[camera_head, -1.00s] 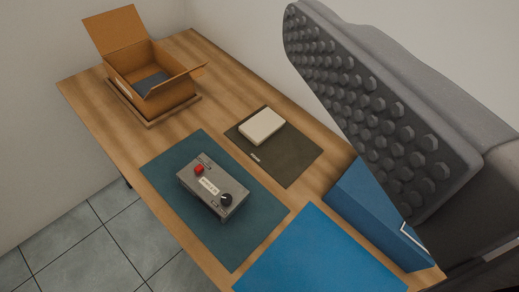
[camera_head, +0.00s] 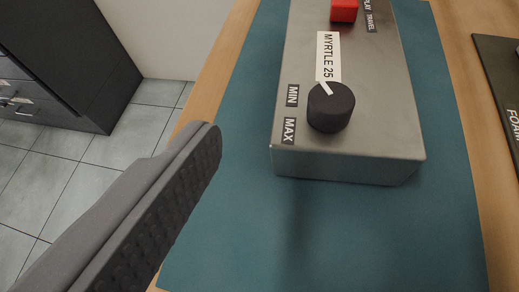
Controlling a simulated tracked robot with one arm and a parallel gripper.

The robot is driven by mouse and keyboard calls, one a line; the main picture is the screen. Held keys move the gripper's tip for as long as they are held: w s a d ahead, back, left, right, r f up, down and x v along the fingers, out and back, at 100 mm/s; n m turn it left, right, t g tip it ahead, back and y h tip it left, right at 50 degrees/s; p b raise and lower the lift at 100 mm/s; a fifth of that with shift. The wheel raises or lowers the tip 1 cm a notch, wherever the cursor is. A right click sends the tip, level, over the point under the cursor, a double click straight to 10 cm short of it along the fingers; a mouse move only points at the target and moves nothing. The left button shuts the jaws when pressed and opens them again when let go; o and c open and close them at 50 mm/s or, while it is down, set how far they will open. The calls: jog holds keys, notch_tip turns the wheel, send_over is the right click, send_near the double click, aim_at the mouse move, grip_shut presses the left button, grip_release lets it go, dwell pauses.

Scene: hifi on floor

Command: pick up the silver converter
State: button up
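The silver converter (camera_head: 365,130) is a grey metal box lying on a teal mat (camera_head: 235,225). It has a red button, a black knob with MIN and MAX labels, and a "MYRTLE 25" tag. Its top end is cut off by the picture's edge. One finger of my gripper (camera_head: 205,150) shows at the lower left, its dotted pad uncovered, with nothing against it. The finger is to the left of the converter's near end and apart from it in the picture. The other finger is out of view.
A dark mat (camera_head: 497,75) marked "FOAM" lies on the wooden table (camera_head: 212,92) at the right. A dark drawer cabinet (camera_head: 75,60) stands on the tiled floor (camera_head: 60,180) at the left. The teal mat in front of the converter is clear.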

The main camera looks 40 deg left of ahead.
aim_at(345, 75)
jog(key=b+x, duration=0.2)
jog(key=x, duration=0.6)
jog(key=shift+w+a+f, duration=0.15)
jog(key=shift+f, duration=0.2)
jog(key=b+x, duration=0.2)
jog(key=x, duration=0.3)
jog(key=shift+a+f, duration=0.1)
jog(key=shift+a, duration=0.1)
jog(key=c, duration=1.8)
